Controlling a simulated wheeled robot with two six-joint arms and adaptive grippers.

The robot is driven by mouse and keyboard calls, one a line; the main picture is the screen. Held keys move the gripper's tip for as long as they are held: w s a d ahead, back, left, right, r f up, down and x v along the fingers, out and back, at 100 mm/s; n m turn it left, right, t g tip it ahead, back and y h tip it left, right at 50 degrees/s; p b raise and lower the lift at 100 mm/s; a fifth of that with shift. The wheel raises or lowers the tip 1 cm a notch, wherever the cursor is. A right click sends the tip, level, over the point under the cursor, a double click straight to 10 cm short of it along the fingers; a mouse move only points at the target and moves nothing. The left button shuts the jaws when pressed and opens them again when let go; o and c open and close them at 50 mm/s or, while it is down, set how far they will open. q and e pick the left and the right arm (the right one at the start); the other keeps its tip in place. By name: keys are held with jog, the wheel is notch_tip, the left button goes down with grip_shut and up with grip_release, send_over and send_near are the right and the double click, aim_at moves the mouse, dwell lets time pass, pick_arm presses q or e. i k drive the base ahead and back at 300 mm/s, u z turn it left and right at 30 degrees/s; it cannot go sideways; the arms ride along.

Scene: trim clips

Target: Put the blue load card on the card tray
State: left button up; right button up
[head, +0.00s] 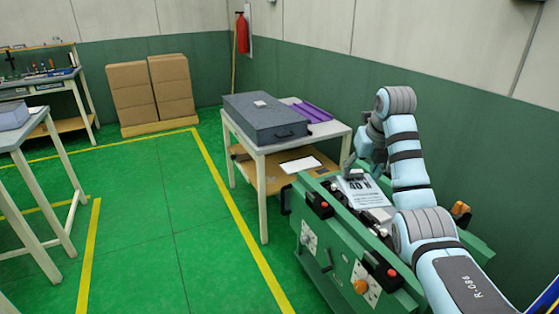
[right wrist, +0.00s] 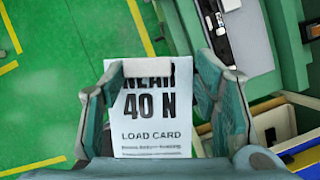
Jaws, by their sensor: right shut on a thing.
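The load card (head: 362,191) is a pale blue sheet with dark print above the green machine in the head view. In the right wrist view the card (right wrist: 150,130) looks almost white and reads "40 N" and "LOAD CARD". My right gripper (head: 365,173) is shut on it, with a finger at each side in the right wrist view (right wrist: 160,70). Its top line is partly covered. I cannot tell for certain which thing is the card tray; a flat white piece (head: 300,165) lies on the table's lower shelf. My left gripper is not in view.
The green machine (head: 322,238) with knobs stands below my right arm. Beyond it, a table (head: 262,149) carries a grey case (head: 265,120) and purple pieces (head: 312,111). Boxes (head: 150,90) stand at the back. The green floor on the left is mostly clear.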

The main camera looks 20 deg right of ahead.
aim_at(300, 164)
jog(key=u, duration=0.5)
jog(key=i, duration=2.35)
jog(key=z, duration=0.4)
jog(key=i, duration=1.5)
jog(key=z, duration=1.75)
jog(key=i, duration=0.75)
jog(key=z, duration=0.55)
